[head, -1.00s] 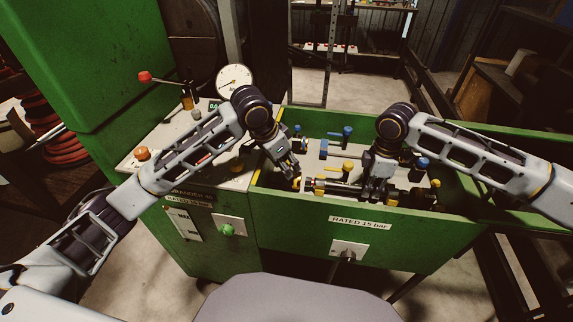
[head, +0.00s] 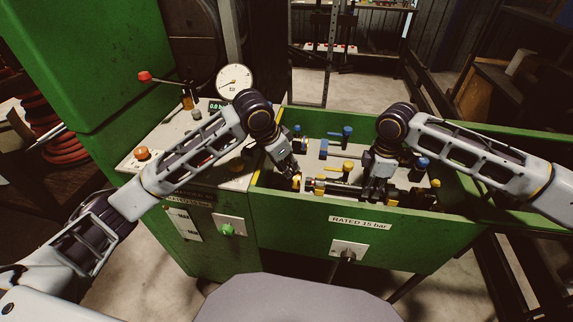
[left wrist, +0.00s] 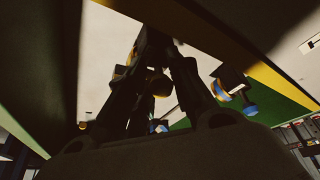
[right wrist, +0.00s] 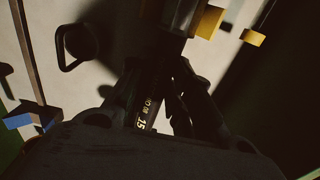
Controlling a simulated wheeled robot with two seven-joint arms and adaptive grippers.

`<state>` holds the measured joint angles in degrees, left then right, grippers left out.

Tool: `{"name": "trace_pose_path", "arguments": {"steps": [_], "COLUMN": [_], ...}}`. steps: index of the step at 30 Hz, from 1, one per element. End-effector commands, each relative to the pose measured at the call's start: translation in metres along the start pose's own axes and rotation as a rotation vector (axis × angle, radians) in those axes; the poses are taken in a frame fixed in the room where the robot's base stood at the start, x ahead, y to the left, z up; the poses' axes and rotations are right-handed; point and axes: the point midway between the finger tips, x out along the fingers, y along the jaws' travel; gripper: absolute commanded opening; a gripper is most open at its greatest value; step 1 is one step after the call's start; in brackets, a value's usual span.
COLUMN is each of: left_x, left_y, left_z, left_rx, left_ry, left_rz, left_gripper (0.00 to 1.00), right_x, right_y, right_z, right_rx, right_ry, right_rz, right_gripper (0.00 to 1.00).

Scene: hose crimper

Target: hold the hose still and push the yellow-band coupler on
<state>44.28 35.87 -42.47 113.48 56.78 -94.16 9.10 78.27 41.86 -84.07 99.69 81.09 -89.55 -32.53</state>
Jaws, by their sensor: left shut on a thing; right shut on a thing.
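My left gripper (head: 294,174) is shut at the left end of the green trough, with a small yellow part, apparently the yellow-band coupler (head: 297,181), at its fingertips. In the left wrist view a yellow piece (left wrist: 158,84) shows between the dark fingers; the grip itself is in shadow. My right gripper (head: 377,194) is shut on the black hose (head: 402,196), which lies along the trough's front side. Printed white marks on the hose (right wrist: 147,110) show between the fingers in the right wrist view. Whether coupler and hose touch is unclear.
The green trough's front wall (head: 300,208) carries a "RATED 15 bar" label. Blue-handled (head: 347,131) and yellow-handled (head: 348,166) fittings stand inside close to both grippers. A control panel with a gauge (head: 234,80) and red-knobbed lever (head: 145,76) is at left.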

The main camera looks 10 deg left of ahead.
Motion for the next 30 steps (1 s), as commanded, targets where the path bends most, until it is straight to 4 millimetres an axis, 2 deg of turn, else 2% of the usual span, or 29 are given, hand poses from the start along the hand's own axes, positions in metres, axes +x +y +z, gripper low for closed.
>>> {"name": "trace_pose_path", "arguments": {"steps": [5, 15, 26, 27, 30], "left_x": [0.001, 0.008, 0.009, 0.009, 0.009], "left_y": [0.002, 0.022, 0.025, 0.026, 0.025], "left_z": [-0.003, -0.021, -0.024, -0.024, -0.024], "left_rx": [0.0, 0.001, 0.002, 0.002, 0.002], "left_ry": [0.001, 0.003, 0.006, 0.007, 0.005], "left_rz": [0.0, 0.0, 0.002, 0.002, 0.002], "left_gripper": [0.0, 0.0, 0.0, 0.25, 0.38], "right_x": [0.0, -0.001, -0.001, -0.001, -0.001], "right_y": [0.0, 0.0, 0.0, 0.0, 0.0], "right_z": [0.0, -0.001, -0.001, -0.001, -0.001], "right_rx": [0.0, -0.001, -0.001, -0.001, -0.001], "right_ry": [0.0, 0.001, 0.001, 0.001, 0.001], "right_rz": [0.001, 0.001, 0.001, 0.001, 0.001], "right_gripper": [0.0, 0.0, 0.0, 0.0, 0.0]}}
